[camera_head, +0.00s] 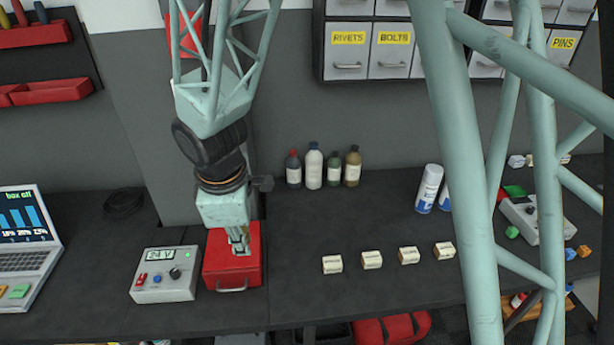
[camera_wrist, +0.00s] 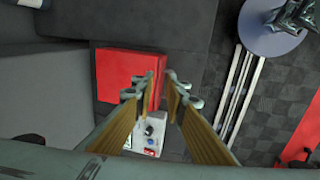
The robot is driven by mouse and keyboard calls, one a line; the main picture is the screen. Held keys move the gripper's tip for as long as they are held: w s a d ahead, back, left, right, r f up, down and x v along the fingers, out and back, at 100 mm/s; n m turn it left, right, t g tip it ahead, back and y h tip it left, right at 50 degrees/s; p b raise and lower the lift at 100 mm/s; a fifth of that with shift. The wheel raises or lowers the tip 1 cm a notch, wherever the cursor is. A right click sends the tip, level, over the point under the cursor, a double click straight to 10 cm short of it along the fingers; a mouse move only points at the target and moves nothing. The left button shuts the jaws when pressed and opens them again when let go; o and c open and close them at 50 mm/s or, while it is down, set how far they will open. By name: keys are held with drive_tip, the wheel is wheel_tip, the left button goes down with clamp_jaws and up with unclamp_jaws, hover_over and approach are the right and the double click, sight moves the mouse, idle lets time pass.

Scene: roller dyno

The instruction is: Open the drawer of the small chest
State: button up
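The small chest is a red box (camera_head: 221,276) on the dark bench, with a grey bar handle (camera_head: 232,289) low on its front. The drawer appears shut. My gripper (camera_head: 238,248) points down over the chest, behind the handle in the head view. In the wrist view the chest's red top (camera_wrist: 118,72) lies left of my gripper (camera_wrist: 163,82). Its two fingers are apart with a narrow gap and nothing between them. The handle cannot be made out in the wrist view, and I cannot tell whether the fingers touch the chest.
A grey control box (camera_head: 165,275) stands close left of the chest, with a laptop (camera_head: 25,250) beyond. Several small cream blocks (camera_head: 372,260) lie to the right. Bottles (camera_head: 314,168) stand at the back. Wall drawers (camera_head: 348,50) hang above. The bench's front edge is near the chest.

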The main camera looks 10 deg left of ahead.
drive_tip(key=w+d+r+m+b, duration=0.1)
drive_tip(key=w+d+r, duration=0.4)
drive_tip(key=w+d, duration=0.2)
drive_tip(key=shift+d+r+t, duration=0.25)
drive_tip(key=shift+d+t, duration=0.05)
idle(0.5)
idle(0.3)
